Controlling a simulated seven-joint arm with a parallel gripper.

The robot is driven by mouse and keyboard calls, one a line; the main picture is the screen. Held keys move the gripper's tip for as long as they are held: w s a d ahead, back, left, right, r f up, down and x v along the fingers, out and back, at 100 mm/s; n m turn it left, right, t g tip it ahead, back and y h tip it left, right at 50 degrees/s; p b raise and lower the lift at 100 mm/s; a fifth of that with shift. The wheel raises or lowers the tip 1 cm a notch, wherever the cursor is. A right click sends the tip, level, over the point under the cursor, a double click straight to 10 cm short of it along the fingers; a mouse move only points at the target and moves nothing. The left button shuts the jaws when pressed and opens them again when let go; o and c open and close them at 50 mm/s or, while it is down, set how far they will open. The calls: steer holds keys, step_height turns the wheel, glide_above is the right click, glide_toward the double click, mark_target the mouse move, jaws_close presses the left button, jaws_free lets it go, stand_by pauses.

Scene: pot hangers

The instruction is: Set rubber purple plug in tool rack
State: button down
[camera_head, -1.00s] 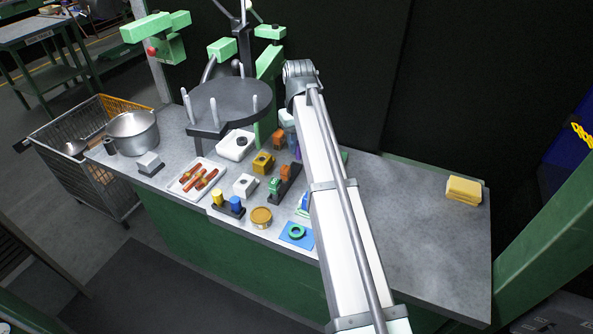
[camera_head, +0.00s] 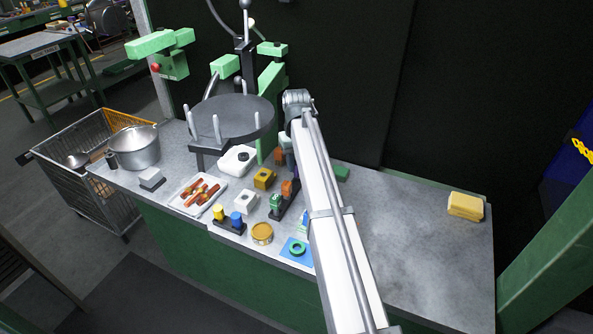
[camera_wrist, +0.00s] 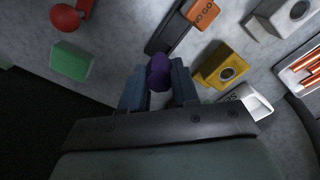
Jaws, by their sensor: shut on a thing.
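The purple plug (camera_wrist: 158,72) sits between the two blue-grey fingertips of my gripper (camera_wrist: 158,88) in the wrist view. My gripper is shut on it; whether it is clear of the bench cannot be told. A dark rack (camera_wrist: 168,32) with an orange NO GO block lies just beyond the plug. In the head view a dark rack (camera_head: 279,213) holds a green and an orange block, and another small dark rack (camera_head: 231,228) holds a yellow and a blue plug.
A yellow holed block (camera_wrist: 221,66), a white holed block (camera_wrist: 288,14) and a green block (camera_wrist: 72,61) surround the gripper. A gold tin (camera_head: 262,233), a blue mat with a green ring (camera_head: 298,248) and a tray (camera_head: 181,199) are nearby. The bench's right side is mostly clear.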

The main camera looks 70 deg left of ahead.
mark_target(296, 170)
steer(key=shift+f, duration=1.65)
steer(key=shift+f, duration=0.15)
steer(key=c, duration=0.8)
jaws_free()
steer(key=shift+c, duration=0.2)
step_height(296, 170, up, 12)
steer(key=shift+r, duration=0.15)
